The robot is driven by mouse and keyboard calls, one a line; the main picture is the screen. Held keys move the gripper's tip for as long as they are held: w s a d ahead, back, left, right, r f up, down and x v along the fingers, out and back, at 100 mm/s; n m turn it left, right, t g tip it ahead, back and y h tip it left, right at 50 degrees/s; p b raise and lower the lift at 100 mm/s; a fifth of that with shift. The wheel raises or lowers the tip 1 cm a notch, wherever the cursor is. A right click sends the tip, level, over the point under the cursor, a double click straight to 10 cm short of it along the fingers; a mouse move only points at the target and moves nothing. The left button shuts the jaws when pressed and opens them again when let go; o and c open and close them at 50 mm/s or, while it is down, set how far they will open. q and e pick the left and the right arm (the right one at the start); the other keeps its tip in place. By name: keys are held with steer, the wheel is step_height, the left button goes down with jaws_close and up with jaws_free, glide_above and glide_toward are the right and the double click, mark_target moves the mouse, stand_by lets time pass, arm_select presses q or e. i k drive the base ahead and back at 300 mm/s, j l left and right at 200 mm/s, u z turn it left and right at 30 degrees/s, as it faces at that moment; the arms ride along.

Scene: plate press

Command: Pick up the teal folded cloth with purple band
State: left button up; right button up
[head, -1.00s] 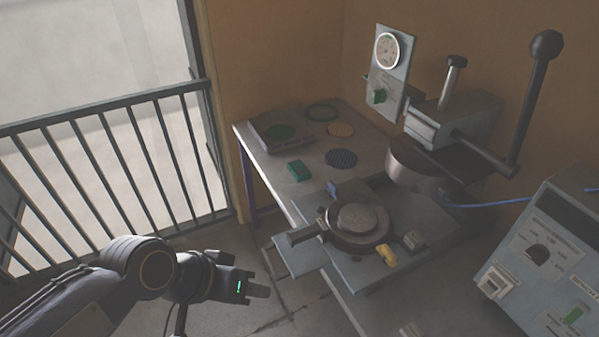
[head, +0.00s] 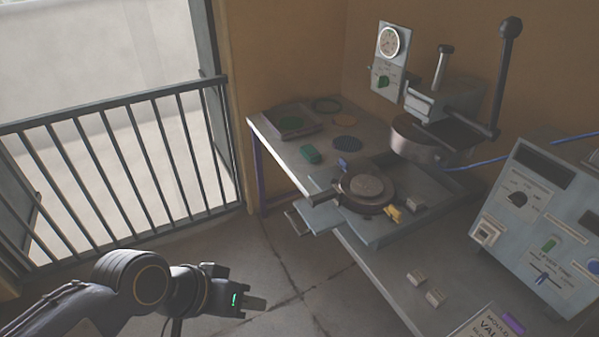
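My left gripper (head: 254,303) is at the lower middle left, over the floor and well short of the table. It points right, and its fingers look narrow and close together, but I cannot tell whether they are open. My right gripper is out of view.
The table (head: 287,153) carries a round plate mould (head: 366,187) on a tray and a press with a long lever (head: 508,70). A control box (head: 540,215) stands at the right. A railing (head: 120,170) runs along the left. Floor between railing and table is clear.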

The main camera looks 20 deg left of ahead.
mark_target(309, 153)
steer(key=k+z, duration=0.2)
steer(key=z, duration=0.25)
steer(key=k+l+z, duration=0.1)
steer(key=z, duration=0.4)
steer(key=k+l+z, duration=0.2)
steer(key=z, duration=0.25)
steer(key=j+z, duration=0.4)
steer(key=j, duration=4.5)
steer(key=i, duration=0.05)
